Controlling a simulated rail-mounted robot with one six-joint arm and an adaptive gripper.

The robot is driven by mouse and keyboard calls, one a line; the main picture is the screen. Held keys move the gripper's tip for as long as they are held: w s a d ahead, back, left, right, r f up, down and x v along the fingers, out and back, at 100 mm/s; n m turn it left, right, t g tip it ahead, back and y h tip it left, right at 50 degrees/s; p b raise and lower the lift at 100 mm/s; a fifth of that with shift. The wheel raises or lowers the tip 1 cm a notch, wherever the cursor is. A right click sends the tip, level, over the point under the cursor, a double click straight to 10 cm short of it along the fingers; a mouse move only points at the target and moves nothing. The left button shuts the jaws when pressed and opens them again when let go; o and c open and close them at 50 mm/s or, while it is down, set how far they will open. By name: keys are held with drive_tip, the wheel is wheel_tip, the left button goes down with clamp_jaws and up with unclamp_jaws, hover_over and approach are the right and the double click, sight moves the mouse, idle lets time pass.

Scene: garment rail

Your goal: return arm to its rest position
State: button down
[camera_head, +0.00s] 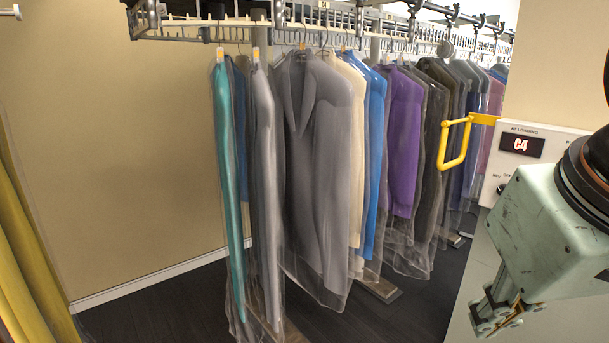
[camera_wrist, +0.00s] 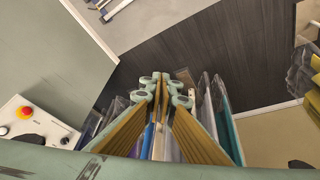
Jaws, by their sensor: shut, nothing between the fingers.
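My gripper (camera_head: 497,312) hangs at the lower right of the head view, at the end of my pale green wrist, and points down. It is shut and empty. In the wrist view its two fingers (camera_wrist: 162,92) meet at the tips, with their yellow-brown inner faces showing. The garments on the rail lie beyond the fingertips in that view. In the head view my gripper is apart from the garments, to the right of them. Most of my arm is outside the head view.
Bagged garments (camera_head: 320,170) hang from an overhead rail (camera_head: 200,28). A yellow handle (camera_head: 455,145) sticks out beside a control panel (camera_head: 520,150) reading C4. A red button (camera_wrist: 26,112) shows in the wrist view. Yellow cloth (camera_head: 25,250) hangs at far left. The dark floor (camera_head: 170,305) is clear there.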

drive_tip(key=s+a+f, duration=0.1)
drive_tip(key=s+a, duration=0.1)
drive_tip(key=s, duration=0.3)
drive_tip(key=shift+s+a+g+y, duration=0.2)
drive_tip(key=shift+s+g+y, duration=0.1)
drive_tip(key=shift+s+g, duration=0.1)
drive_tip(key=shift+w, duration=0.15)
idle(3.6)
